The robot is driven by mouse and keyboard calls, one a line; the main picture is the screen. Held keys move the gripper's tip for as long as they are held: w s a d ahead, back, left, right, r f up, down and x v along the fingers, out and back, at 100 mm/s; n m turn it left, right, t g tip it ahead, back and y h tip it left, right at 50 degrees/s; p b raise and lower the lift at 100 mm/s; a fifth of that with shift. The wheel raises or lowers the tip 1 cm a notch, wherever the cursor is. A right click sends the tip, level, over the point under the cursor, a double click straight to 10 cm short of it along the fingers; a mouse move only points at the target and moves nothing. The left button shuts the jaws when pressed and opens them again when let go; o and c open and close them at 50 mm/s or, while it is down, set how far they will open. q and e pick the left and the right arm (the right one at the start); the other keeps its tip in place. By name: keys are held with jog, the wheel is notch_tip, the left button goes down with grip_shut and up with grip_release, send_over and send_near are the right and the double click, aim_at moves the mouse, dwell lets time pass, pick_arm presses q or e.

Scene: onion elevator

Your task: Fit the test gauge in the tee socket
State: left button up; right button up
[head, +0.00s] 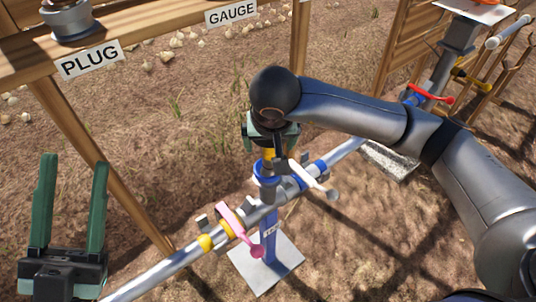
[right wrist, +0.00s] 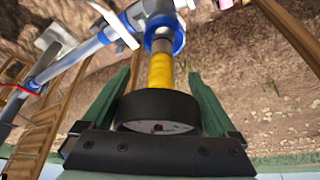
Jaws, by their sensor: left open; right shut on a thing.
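The test gauge shows in the right wrist view as a round black body (right wrist: 158,108) with a yellow stem (right wrist: 160,70) and a metal tip. My right gripper (head: 270,136) is shut on the gauge, directly above the tee. The blue-collared tee socket (head: 265,170) stands up from the pipe; its collar also shows in the right wrist view (right wrist: 165,35). The stem lines up with the collar, tip at its mouth; I cannot tell how deep it sits. My left gripper (head: 72,170) is open and empty at the lower left, away from the pipe.
The pipe (head: 155,277) carries a pink-handled valve (head: 238,230), a white-handled valve (head: 314,180) and a red-handled valve (head: 428,94). A wooden rack with PLUG (head: 90,61) and GAUGE (head: 231,12) labels stands behind; a metal plug fitting (head: 70,20) sits on it.

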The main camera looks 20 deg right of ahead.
aim_at(268, 155)
jog(key=shift+w+f, duration=0.2)
jog(key=f, duration=0.2)
jog(key=f+b, duration=0.1)
jog(key=shift+w+f, duration=0.3)
jog(key=shift+f, duration=0.1)
jog(key=shift+r, duration=0.1)
jog(key=shift+f+b, duration=0.45)
jog(key=shift+b, duration=0.1)
jog(key=o, duration=1.4)
jog(key=shift+r, duration=0.15)
